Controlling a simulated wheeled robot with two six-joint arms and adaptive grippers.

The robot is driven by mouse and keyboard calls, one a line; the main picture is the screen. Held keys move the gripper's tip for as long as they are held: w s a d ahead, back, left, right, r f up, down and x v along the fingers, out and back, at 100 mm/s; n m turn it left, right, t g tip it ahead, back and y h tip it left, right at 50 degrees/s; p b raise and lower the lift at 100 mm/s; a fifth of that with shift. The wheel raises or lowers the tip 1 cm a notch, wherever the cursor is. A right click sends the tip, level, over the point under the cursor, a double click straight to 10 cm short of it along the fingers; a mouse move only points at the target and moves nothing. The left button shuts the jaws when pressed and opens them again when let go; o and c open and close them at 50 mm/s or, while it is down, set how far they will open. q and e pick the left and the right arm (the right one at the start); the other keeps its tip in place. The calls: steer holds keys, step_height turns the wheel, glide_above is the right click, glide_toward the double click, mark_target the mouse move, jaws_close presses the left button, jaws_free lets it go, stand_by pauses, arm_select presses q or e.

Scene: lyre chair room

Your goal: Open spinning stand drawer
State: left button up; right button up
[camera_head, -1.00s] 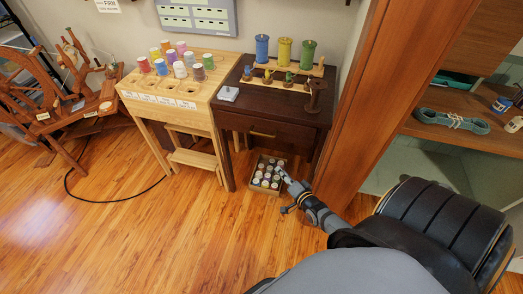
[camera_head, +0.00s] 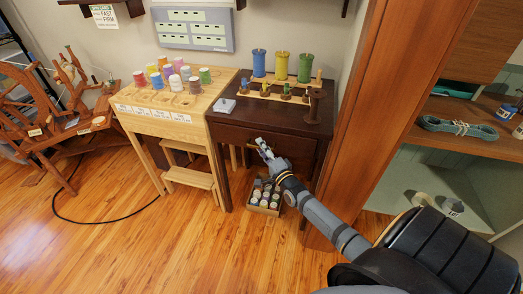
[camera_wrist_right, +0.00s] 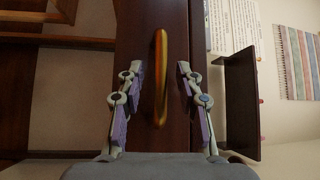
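The dark wooden stand (camera_head: 222,158) is at the centre of the head view, and its drawer front (camera_head: 236,133) looks closed. My right gripper (camera_head: 264,147) is in front of that drawer and hides the handle in the head view. In the right wrist view the brass handle (camera_wrist_right: 161,78) runs upright on the dark drawer front (camera_wrist_right: 145,25). My right gripper (camera_wrist_right: 158,72) also shows there, open, with one finger on each side of the handle. Both fingers look apart from it. My left gripper is not in view.
A crate of small jars (camera_head: 264,198) sits on the floor below the drawer. A light wooden table (camera_head: 150,120) with coloured spools stands to the left. A wooden cabinet side (camera_head: 385,105) is close on the right. Colored spools (camera_head: 282,66) stand on top of the stand.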

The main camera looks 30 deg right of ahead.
steer(key=shift+w, duration=0.3)
steer(key=shift+c, duration=0.3)
jaws_close()
